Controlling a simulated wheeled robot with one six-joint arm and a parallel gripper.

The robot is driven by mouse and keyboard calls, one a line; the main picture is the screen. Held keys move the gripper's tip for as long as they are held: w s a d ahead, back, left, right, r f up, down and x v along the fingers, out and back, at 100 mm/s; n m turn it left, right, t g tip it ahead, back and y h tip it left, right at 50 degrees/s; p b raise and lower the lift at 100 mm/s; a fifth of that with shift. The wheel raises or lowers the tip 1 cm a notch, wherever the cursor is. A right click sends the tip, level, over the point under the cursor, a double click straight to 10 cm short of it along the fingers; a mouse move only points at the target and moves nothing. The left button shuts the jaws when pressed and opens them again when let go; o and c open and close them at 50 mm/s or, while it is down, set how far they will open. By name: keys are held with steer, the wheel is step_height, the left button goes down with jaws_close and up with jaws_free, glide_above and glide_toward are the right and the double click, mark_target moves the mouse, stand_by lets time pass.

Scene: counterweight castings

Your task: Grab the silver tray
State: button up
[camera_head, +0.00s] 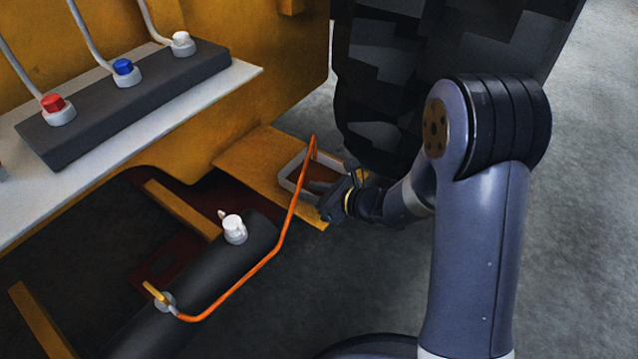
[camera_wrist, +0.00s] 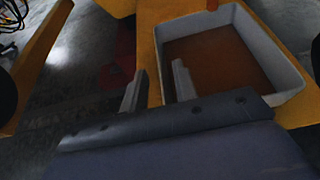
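The silver tray (camera_head: 288,166) is a shallow open box with a light grey rim and a brown inside. It sits on a yellow ledge (camera_head: 243,160) in the head view. In the wrist view the tray (camera_wrist: 270,45) lies ahead and to the right. My gripper (camera_head: 333,203) is at the tray's near right side in the head view. In the wrist view my gripper (camera_wrist: 159,68) is open. One finger is outside the tray's left wall and the other appears over its inside. Whether either finger touches the wall cannot be told.
An orange pipe (camera_head: 272,257) rises in front of the tray in the head view, close to my gripper. A dark cylinder (camera_head: 190,290) with a white cap (camera_head: 234,228) lies lower left.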

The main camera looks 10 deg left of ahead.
steer(key=shift+w+a+f, duration=0.15)
steer(key=shift+a, duration=0.2)
steer(key=shift+c, duration=0.2)
jaws_close()
